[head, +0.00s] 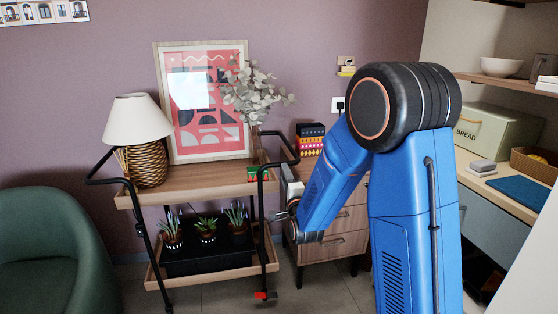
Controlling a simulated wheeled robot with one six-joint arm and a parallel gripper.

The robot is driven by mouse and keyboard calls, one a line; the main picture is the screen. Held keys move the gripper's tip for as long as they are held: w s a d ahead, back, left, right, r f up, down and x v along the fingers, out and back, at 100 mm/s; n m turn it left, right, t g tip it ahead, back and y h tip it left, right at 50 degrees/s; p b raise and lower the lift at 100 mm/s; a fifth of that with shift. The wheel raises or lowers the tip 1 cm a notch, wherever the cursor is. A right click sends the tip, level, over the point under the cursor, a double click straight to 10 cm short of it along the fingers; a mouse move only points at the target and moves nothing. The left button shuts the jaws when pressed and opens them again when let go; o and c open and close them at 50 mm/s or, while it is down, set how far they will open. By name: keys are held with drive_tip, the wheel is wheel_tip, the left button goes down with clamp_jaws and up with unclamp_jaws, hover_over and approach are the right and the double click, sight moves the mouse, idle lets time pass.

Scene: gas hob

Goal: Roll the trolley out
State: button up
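The trolley (203,182) has two wooden shelves and a black tube frame, and stands against the purple wall left of my arm. Its right handle (294,150) rises beside the drawer unit. My gripper (279,215) is low at the trolley's right end, close to the black right-hand post. Its fingers are small and partly hidden by my wrist, so I cannot tell whether they are open, shut or touching the frame. A red caster part (265,295) shows at the foot of the right post.
A wicker lamp (146,162), framed picture (201,140) and eucalyptus stems (252,95) stand on the trolley's top; potted plants (208,229) stand below. A green armchair (45,250) is at left, a drawer unit (335,245) behind my arm. Floor shows in front (320,285).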

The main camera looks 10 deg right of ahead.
drive_tip(key=w+r, duration=0.2)
drive_tip(key=w, duration=0.8)
drive_tip(key=shift+w, duration=0.25)
drive_tip(key=shift+c, duration=0.7)
clamp_jaws()
